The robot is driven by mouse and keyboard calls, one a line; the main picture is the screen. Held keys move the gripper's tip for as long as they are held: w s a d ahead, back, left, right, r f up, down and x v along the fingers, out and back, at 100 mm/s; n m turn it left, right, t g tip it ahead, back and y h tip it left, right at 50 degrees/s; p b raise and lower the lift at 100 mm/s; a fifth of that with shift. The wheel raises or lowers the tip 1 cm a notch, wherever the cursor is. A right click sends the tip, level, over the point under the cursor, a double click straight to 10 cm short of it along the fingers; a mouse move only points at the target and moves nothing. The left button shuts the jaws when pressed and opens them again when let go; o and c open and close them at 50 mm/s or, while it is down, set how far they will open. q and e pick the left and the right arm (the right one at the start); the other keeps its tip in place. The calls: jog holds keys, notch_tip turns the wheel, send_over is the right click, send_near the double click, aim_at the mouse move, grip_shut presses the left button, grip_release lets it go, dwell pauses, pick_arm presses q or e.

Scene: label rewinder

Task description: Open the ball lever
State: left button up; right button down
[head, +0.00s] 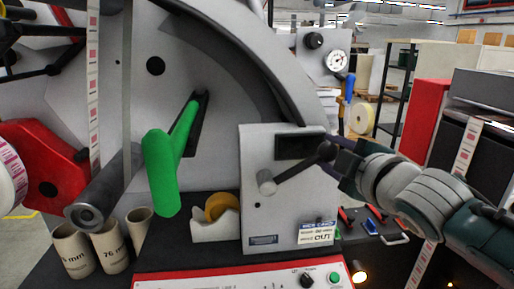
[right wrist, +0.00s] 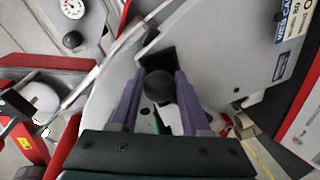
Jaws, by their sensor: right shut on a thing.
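The ball lever has a black ball (head: 326,151) on a thin dark arm that slants down left to a grey hub (head: 266,182). It is mounted on the front of a light grey panel (head: 257,222). My right gripper (head: 335,153) reaches in from the right and is shut on the ball. In the right wrist view, the ball (right wrist: 160,86) sits between the purple fingers of my right gripper (right wrist: 158,84). The fingers hide part of the ball in the head view. My left gripper is not in view.
A large green handle (head: 161,175) stands left of the panel. Cardboard cores (head: 73,252) and a yellow roll (head: 221,206) sit on the dark ledge. A red-edged control panel (head: 247,279) lies below. Small tools (head: 371,225) lie below my right arm.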

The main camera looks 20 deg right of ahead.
jog(key=shift+w+a+r+y, duration=0.15)
jog(key=shift+a+r+y, duration=0.15)
jog(key=shift+a+r, duration=0.1)
jog(key=shift+c, duration=1.8)
grip_release()
jog(key=shift+f, duration=0.15)
jog(key=shift+s, duration=0.3)
jog(key=v, duration=0.9)
jog(key=shift+s, duration=0.2)
jog(key=shift+a+f, duration=0.1)
jog(key=shift+f, duration=0.05)
